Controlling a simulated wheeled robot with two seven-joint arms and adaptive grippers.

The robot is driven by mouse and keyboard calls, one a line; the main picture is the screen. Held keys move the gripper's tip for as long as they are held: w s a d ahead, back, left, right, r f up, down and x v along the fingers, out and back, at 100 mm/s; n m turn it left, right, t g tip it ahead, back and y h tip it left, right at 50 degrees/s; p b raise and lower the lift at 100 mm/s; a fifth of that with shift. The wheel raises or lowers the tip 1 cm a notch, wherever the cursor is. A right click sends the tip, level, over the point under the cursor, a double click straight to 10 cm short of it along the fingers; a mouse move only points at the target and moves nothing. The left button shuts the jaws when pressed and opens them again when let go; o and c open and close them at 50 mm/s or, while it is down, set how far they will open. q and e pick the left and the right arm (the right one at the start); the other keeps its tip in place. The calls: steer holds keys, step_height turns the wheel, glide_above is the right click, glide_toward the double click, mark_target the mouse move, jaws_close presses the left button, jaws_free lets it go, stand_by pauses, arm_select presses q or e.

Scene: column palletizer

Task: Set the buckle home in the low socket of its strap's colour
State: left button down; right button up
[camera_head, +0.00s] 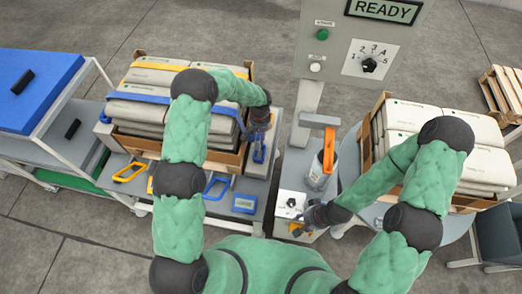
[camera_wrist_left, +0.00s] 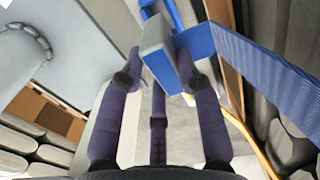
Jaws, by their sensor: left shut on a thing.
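A blue buckle (camera_head: 259,152) hangs at the right end of the blue strap (camera_head: 135,97), beside the left stack of bags. My left gripper (camera_head: 260,132) is shut on it; the left wrist view shows the buckle (camera_wrist_left: 158,52) between the purple fingertips (camera_wrist_left: 160,65) and the strap (camera_wrist_left: 270,85) running off to the right. A blue frame (camera_head: 215,187), possibly the low blue socket, sits low in front of the stack, apart from the buckle. A yellow frame (camera_head: 130,172) sits to its left. My right gripper (camera_head: 302,229) is by the white knob box; its jaws are unclear.
A yellow strap (camera_head: 160,66) crosses the stack's far side. A blue labelled block (camera_head: 244,203) is near the blue frame. A grey canister (camera_head: 318,172) and an orange-topped post (camera_head: 329,142) stand to the right, below the READY panel (camera_head: 352,45).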

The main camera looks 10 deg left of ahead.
arm_select(q)
steer(key=shift+w+d+f, duration=0.15)
steer(key=shift+w, duration=0.15)
step_height(320, 180, down, 10)
steer(key=b, duration=0.2)
steer(key=shift+w+b, duration=0.1)
steer(key=shift+b, duration=0.2)
steer(key=shift+f, duration=0.1)
steer(key=c, duration=0.9)
jaws_free()
steer(key=shift+o, duration=0.2)
steer(key=shift+r, duration=0.25)
